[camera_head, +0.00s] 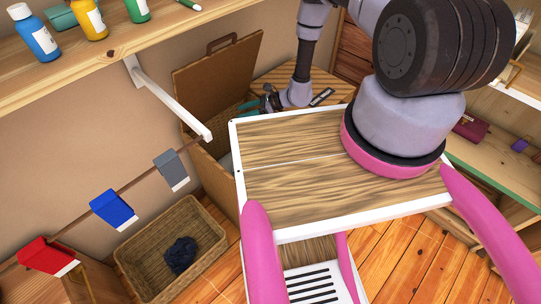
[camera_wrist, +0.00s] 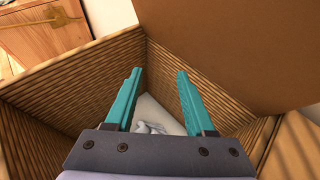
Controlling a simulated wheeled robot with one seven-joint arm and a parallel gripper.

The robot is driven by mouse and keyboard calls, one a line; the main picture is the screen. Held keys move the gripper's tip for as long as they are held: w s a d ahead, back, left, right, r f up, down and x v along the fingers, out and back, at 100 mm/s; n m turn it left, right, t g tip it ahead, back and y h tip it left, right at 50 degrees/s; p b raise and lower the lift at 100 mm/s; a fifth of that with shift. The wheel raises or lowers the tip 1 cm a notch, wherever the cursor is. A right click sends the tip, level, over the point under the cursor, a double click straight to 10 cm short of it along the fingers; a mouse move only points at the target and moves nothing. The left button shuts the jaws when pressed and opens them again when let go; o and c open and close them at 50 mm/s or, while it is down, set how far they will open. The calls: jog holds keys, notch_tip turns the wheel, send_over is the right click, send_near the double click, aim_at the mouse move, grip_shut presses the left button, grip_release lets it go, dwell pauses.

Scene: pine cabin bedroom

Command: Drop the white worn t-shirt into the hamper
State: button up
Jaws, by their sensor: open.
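The hamper (camera_head: 210,160) stands beyond my body in the head view, with its brown lid (camera_head: 213,75) raised. In the wrist view its woven walls (camera_wrist: 85,72) surround my gripper (camera_wrist: 157,76), whose teal fingers are open and apart, pointing into it. The white t-shirt (camera_wrist: 158,118) appears as crumpled pale cloth low inside the hamper, below the fingers and partly hidden by the gripper's base. Nothing is visibly held between the fingers. In the head view my gripper (camera_head: 262,103) is small and partly hidden near the hamper opening.
A wicker basket (camera_head: 142,262) with a dark cloth (camera_head: 181,254) stands on the floor at lower left. A shelf (camera_head: 110,55) with several bottles is above. Red, blue and grey items hang from a rail at left. Another shelf (camera_head: 490,165) stands at right.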

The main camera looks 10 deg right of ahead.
jog(key=shift+d, duration=0.1)
jog(key=v, duration=1)
jog(key=shift+d, duration=0.25)
jog(key=shift+s+r, duration=0.1)
jog(key=shift+r, duration=0.05)
